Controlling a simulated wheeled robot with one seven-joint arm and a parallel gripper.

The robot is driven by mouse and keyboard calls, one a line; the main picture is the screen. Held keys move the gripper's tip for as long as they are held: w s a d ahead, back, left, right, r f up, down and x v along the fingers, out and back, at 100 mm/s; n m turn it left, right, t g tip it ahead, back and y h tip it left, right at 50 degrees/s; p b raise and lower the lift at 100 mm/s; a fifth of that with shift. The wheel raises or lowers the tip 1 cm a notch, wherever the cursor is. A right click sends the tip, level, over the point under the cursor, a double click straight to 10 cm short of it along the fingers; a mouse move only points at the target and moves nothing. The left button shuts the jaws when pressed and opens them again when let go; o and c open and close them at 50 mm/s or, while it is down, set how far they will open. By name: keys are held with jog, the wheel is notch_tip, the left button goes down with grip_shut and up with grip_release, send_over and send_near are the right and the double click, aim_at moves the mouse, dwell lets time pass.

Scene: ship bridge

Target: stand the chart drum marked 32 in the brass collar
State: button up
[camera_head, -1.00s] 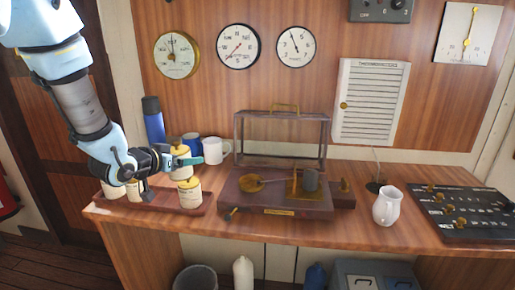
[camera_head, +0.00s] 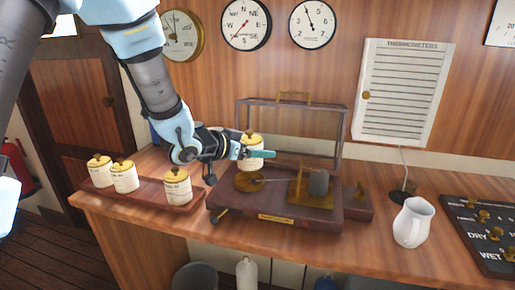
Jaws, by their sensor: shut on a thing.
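My gripper (camera_head: 256,154) is shut on a cream chart drum (camera_head: 252,160) with a yellow lid. It holds the drum upright, apparently above the round brass part (camera_head: 248,183) of the dark recording instrument (camera_head: 275,212). The mark on the held drum is too small to read. The brass part lies at the left of the instrument's base, with a thin arm reaching toward it from the right. I cannot tell for certain whether it is the collar. The instrument's glazed cover stands open behind the base.
Three similar drums (camera_head: 124,176) stand on a wooden tray (camera_head: 150,197) at the left. A white jug (camera_head: 412,222) and a switch panel (camera_head: 485,228) are farther right.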

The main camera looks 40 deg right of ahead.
aim_at(240, 165)
jog(key=shift+f+b, duration=1.2)
jog(key=shift+f, duration=0.7)
jog(key=shift+a+f+b, duration=0.1)
jog(key=shift+f+b, duration=0.45)
jog(key=shift+f, duration=0.05)
jog(key=o, duration=1.3)
jog(key=shift+a, duration=0.1)
jog(key=shift+p+v, duration=1.65)
jog(key=shift+v, duration=3.75)
jog(key=shift+a, duration=0.1)
